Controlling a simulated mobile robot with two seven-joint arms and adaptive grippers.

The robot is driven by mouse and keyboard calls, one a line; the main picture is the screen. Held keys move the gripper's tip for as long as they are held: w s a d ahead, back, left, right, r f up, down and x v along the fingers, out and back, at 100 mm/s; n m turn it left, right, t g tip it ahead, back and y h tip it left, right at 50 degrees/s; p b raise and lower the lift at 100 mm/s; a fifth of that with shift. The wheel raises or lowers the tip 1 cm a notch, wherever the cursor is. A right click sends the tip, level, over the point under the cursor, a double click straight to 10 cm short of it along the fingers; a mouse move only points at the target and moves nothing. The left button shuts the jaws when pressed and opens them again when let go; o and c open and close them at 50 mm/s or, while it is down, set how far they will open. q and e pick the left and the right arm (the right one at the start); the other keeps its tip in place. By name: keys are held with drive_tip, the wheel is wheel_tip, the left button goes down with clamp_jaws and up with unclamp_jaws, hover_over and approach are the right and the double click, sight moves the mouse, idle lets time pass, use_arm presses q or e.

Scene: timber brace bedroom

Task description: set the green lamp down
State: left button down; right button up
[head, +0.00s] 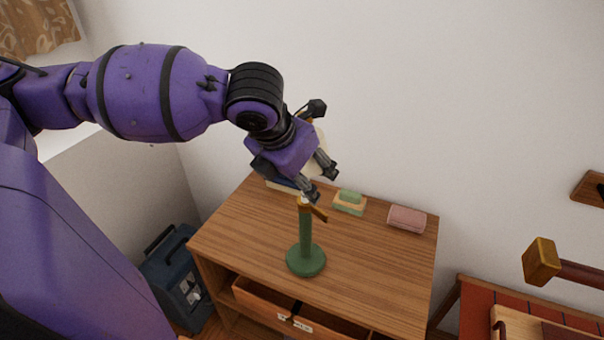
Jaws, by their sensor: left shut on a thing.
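The green lamp (306,236) has a round green base, an upright green stem and a brass-coloured piece at the top. It is upright over the top of the wooden dresser (375,265). I cannot tell whether its base touches the wood. My left gripper (318,187) comes in from above and behind and is shut on the lamp at the top of its stem. The wrist and fingers hide part of the lamp's upper end. My right gripper is not in view.
A green and tan block (349,202) and a pink rounded item (406,219) lie toward the dresser's back. A dresser drawer (262,298) is partly open. A dark blue case (175,278) stands at left. The dresser top right of the lamp is clear.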

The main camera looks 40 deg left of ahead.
use_arm(q)
drive_tip(key=shift+c, duration=1.8)
unclamp_jaws()
drive_tip(key=shift+f, duration=0.15)
drive_tip(key=shift+o, duration=0.8)
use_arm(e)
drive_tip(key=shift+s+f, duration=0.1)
use_arm(q)
drive_tip(key=shift+s+r, duration=0.1)
drive_tip(key=shift+r, duration=0.25)
drive_tip(key=p+v, duration=0.6)
drive_tip(key=v, duration=0.5)
drive_tip(key=shift+s+r, duration=0.2)
drive_tip(key=shift+r, duration=0.05)
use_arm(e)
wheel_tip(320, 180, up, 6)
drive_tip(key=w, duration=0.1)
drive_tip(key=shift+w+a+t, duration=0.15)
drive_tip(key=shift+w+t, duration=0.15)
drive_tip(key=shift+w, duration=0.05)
